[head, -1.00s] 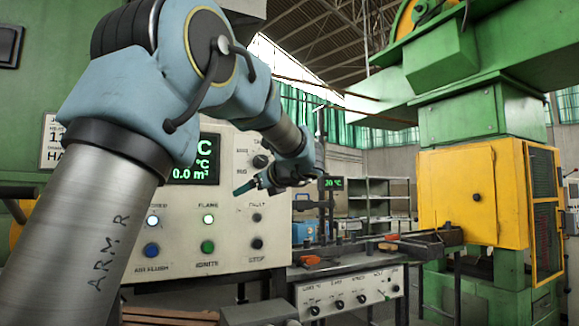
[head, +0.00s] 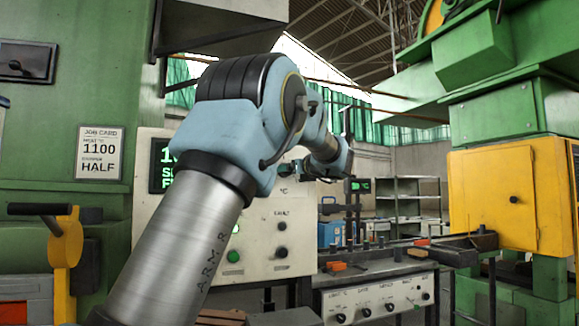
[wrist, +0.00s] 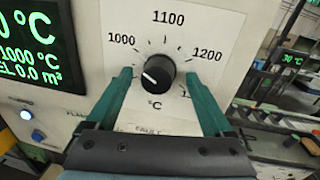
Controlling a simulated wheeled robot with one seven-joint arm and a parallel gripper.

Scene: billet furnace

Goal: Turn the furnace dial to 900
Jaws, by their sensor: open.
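In the wrist view the furnace dial is a black round knob (wrist: 157,74) on a white scale plate (wrist: 204,34) marked 1000, 1100 and 1200. Any number there is hidden by my left finger. My gripper (wrist: 158,76) has two teal fingers, open, one on each side of the knob; I cannot tell whether they touch it. The display (wrist: 36,50) is partly cut off; one line reads 1000 °C.
A job card (head: 100,153) reading 1100 and HALF hangs on the green wall. Below the dial are panel buttons (head: 233,256). A workbench (head: 380,268) stands to the right, with a yellow cabinet (head: 500,198) on a green machine beyond.

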